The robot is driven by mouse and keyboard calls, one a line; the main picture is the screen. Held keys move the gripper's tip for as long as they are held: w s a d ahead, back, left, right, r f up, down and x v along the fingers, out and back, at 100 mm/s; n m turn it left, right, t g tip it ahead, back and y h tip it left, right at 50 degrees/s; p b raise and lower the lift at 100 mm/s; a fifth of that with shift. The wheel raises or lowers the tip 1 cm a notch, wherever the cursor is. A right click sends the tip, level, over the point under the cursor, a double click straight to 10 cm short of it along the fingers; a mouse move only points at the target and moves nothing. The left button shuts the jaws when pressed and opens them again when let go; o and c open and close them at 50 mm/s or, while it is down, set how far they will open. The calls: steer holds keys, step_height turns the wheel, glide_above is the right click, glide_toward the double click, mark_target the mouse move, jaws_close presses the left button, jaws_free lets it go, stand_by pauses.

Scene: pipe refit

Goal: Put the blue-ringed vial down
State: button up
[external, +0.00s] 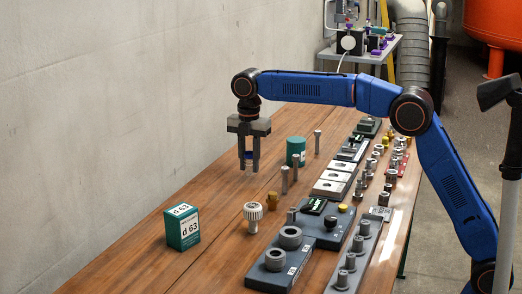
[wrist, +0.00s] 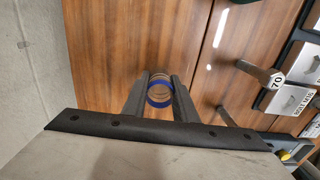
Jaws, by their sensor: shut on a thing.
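The blue-ringed vial (wrist: 160,91) is between the two fingers of my gripper (wrist: 160,95) in the wrist view, seen end-on with its blue ring facing the camera. In the external view my gripper (external: 249,162) points straight down over the wooden table, and a bit of the vial's blue ring (external: 249,155) shows between the fingers. The gripper is shut on the vial. Whether the vial's bottom touches the table cannot be told.
A green cylinder (external: 296,152) and upright metal pins (external: 285,180) stand right of the gripper. Grey fixture blocks (external: 278,272) line the right side. Bare wood lies left of the gripper, beside the wall.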

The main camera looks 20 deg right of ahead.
steer(key=shift+f, duration=0.5)
steer(key=shift+f, duration=0.1)
steer(key=o, duration=1)
step_height(320, 180, up, 11)
steer(key=shift+f, duration=0.1)
steer(key=shift+r, duration=0.7)
steer(key=shift+d, duration=0.1)
